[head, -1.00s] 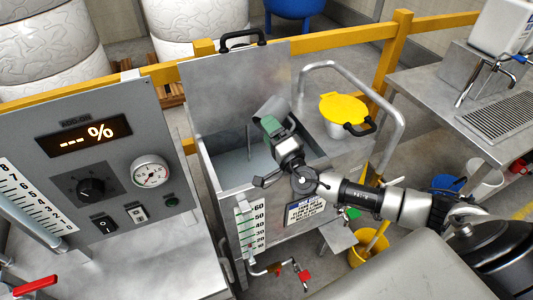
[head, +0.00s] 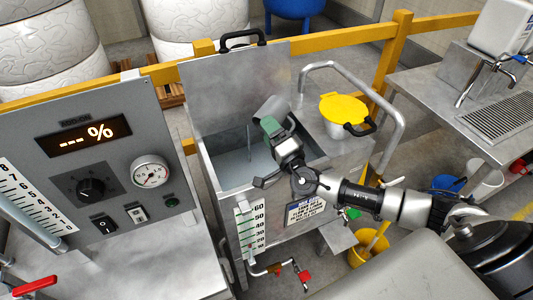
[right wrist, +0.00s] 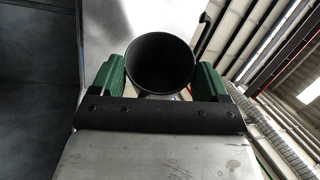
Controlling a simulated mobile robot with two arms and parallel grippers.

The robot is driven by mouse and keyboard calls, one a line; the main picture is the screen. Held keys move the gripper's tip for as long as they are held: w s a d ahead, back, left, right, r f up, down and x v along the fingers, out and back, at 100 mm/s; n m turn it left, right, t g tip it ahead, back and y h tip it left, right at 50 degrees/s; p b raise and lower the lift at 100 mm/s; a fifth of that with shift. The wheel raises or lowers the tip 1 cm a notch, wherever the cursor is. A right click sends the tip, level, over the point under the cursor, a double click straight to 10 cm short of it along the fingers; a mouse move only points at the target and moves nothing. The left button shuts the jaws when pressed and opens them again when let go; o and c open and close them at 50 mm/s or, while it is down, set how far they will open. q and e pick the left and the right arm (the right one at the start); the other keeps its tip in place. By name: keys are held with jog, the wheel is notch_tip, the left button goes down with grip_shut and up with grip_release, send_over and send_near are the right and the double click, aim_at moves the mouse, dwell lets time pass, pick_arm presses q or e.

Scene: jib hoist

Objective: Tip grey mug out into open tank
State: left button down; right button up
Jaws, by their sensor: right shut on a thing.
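The grey mug (head: 270,107) is held up over the open tank (head: 228,150), lying tilted well over on its side. My right gripper (head: 272,125) has green fingers shut around the mug. In the right wrist view the mug (right wrist: 160,66) sits between the two green fingers (right wrist: 155,80), with a dark round end facing the camera. I cannot tell whether anything is in the mug. The tank's metal lid (head: 235,90) stands raised at the back. The tank's inside shows below and left of the mug. My left gripper is not in view.
A control panel (head: 105,165) with dial and gauge stands left of the tank. A yellow-lidded pot (head: 342,110) and a bent metal rail (head: 388,95) are to the right. A yellow barrier (head: 350,33) runs behind. A sink bench (head: 440,90) stands far right.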

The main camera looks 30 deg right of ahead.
jog(key=m, duration=0.1)
jog(key=d+m+g+h, duration=0.1)
jog(key=m, duration=0.1)
jog(key=m+p, duration=0.1)
jog(key=m, duration=0.1)
jog(key=shift+w+d+f+g+h, duration=0.15)
jog(key=shift+w+f+g+h, duration=0.15)
jog(key=shift+w+f, duration=0.1)
jog(key=shift+f, duration=0.2)
jog(key=shift+d+m, duration=0.1)
jog(key=shift+m, duration=0.4)
jog(key=shift+w+d+m+g, duration=0.25)
jog(key=shift+d+m+g, duration=0.15)
jog(key=shift+d+m, duration=0.25)
jog(key=shift+w+d+m+g+p, duration=0.2)
jog(key=shift+d+m+g+p, duration=0.25)
jog(key=shift+m, duration=0.5)
jog(key=w+d+f+m+g+y+p, duration=0.2)
jog(key=w+d+m+g+p, duration=0.1)
jog(key=d+m+p, duration=0.3)
notch_tip(320, 180, up, 8)
jog(key=w+d+m+g+y+p, duration=0.1)
jog(key=d+m+p, duration=0.1)
jog(key=p, duration=0.7)
jog(key=shift+w+m+g, duration=0.15)
jog(key=shift+m+g, duration=0.2)
jog(key=shift+m, duration=0.35)
